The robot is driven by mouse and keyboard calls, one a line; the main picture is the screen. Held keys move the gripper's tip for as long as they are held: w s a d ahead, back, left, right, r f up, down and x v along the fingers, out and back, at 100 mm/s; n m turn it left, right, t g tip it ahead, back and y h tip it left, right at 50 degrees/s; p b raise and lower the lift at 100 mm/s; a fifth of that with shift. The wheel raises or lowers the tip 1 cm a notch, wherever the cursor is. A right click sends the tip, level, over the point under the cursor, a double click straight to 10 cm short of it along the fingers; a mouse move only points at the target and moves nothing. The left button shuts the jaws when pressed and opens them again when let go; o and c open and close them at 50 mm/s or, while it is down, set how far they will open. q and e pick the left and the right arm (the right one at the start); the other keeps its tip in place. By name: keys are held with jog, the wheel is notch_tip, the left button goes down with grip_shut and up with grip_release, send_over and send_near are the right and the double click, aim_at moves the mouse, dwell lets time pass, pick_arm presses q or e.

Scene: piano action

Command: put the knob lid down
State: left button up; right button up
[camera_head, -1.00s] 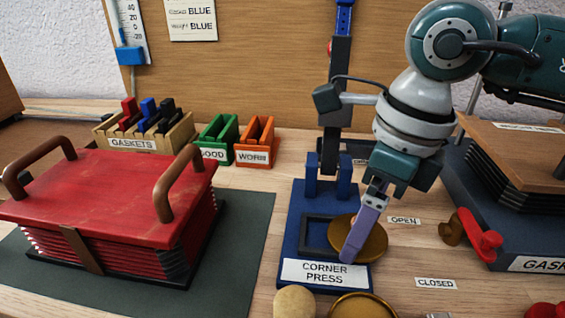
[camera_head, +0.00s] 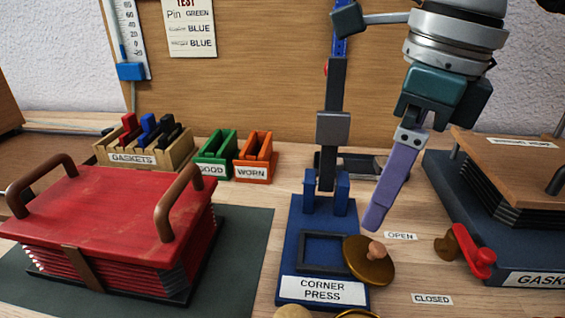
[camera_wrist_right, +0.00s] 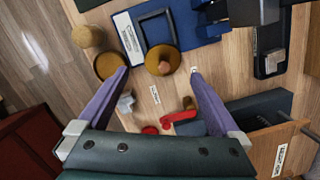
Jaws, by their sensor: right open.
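The knob lid (camera_head: 366,268) is a brass disc with a small wooden knob. It lies at the right edge of the blue corner press (camera_head: 290,262), overlapping that edge, and looks tilted in the head view. It also shows in the right wrist view (camera_wrist_right: 156,68), between the fingers and beyond them. My right gripper (camera_head: 373,222), with purple fingers, is above the lid and apart from it. The right wrist view shows the gripper (camera_wrist_right: 159,71) open and empty. A round brass piece (camera_wrist_right: 108,65) sits beside the press. My left gripper is not in view.
A red bellows with brown handles (camera_head: 105,205) stands at left on a dark mat. Green (camera_head: 216,160) and orange (camera_head: 254,165) bins and a gasket rack (camera_head: 140,156) stand behind. A red lever (camera_head: 470,248) and a gasket press stand at right. OPEN and CLOSED labels lie on bare wood.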

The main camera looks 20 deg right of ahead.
notch_tip(320, 180, up, 3)
jog(key=shift+s+d+f, duration=0.15)
dwell(0.4)
